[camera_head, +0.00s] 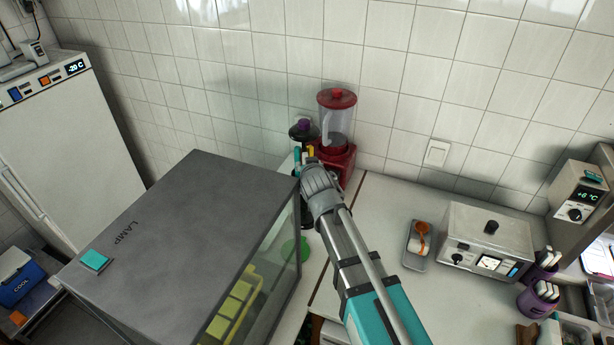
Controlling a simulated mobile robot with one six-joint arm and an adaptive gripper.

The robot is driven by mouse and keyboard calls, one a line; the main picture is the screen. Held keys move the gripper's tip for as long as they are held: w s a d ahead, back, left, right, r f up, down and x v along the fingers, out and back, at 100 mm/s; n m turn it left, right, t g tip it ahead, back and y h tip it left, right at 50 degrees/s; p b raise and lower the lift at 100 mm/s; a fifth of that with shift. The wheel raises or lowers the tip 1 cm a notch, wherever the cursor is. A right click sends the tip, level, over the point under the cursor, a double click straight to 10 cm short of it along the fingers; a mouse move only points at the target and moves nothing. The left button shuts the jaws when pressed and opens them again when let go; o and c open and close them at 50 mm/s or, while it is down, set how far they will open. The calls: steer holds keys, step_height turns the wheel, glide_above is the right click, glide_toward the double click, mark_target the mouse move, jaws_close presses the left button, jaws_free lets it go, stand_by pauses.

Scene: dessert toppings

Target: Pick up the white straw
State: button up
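My gripper (307,165) is at the back of the counter, beside the red blender, seen from behind with my arm reaching up from the bottom. Its fingertips are small and partly hidden, so I cannot tell whether they are open or shut. Thin cyan (297,157) and yellow (311,151) pieces, possibly straws, show right at the gripper. I cannot make out a white straw there; it may be hidden by the gripper. A dark object with a purple knob (304,125) stands just behind the gripper.
The red blender (337,150) stands close to the right of my gripper. A grey glass-fronted case (190,230) is close on the left. A green disc (296,249) lies between case and arm. A tray (416,262), a white appliance (487,240) and purple cups (538,301) stand right.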

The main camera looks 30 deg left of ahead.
steer(key=shift+b+x, duration=0.3)
steer(key=shift+x, duration=1.05)
steer(key=b+x, duration=0.2)
steer(key=x, duration=0.3)
steer(key=shift+a, duration=0.1)
steer(key=c, duration=0.9)
